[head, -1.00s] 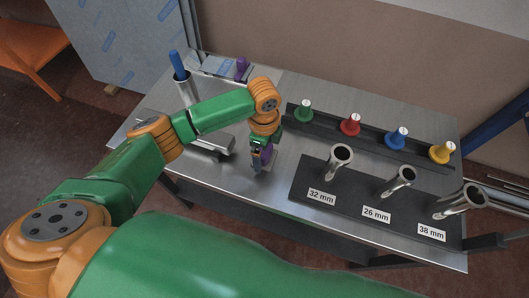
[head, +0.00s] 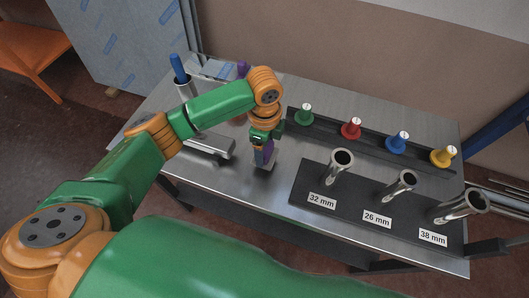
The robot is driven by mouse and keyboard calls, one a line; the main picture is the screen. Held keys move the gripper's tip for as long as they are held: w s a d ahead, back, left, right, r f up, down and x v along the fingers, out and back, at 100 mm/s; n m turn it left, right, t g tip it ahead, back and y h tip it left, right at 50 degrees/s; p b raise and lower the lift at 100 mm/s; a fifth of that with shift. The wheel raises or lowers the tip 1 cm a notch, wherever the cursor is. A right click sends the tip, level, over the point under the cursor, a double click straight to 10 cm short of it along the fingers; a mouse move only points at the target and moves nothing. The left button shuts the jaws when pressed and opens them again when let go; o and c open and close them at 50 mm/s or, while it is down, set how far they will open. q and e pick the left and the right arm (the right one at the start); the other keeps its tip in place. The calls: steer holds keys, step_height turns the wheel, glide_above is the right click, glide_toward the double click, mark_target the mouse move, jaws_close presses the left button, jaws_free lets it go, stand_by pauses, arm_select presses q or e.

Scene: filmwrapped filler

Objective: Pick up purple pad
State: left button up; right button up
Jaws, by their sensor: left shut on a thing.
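My left gripper (head: 264,149) points down over the middle of the steel table (head: 230,185). It is shut on a purple pad (head: 262,158), which shows between and just below the fingers. A pale grey part shows under the purple; I cannot tell if it touches the table. Another purple object (head: 242,69) stands at the back of the table, partly hidden behind my left arm. My right gripper is not in view.
Green (head: 304,115), red (head: 351,128), blue (head: 397,141) and yellow (head: 443,156) plugs stand along a dark rail. A dark plate (head: 365,213) holds metal tubes marked 32 mm, 26 mm and 38 mm. A blue-handled tool (head: 179,67) stands in a metal cup at back left.

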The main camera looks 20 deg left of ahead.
arm_select(q)
steer(key=s+r+p, duration=0.3)
steer(key=s+r, duration=0.6)
steer(key=s, duration=0.5)
steer(key=shift+a+r, duration=0.25)
steer(key=shift+r, duration=0.1)
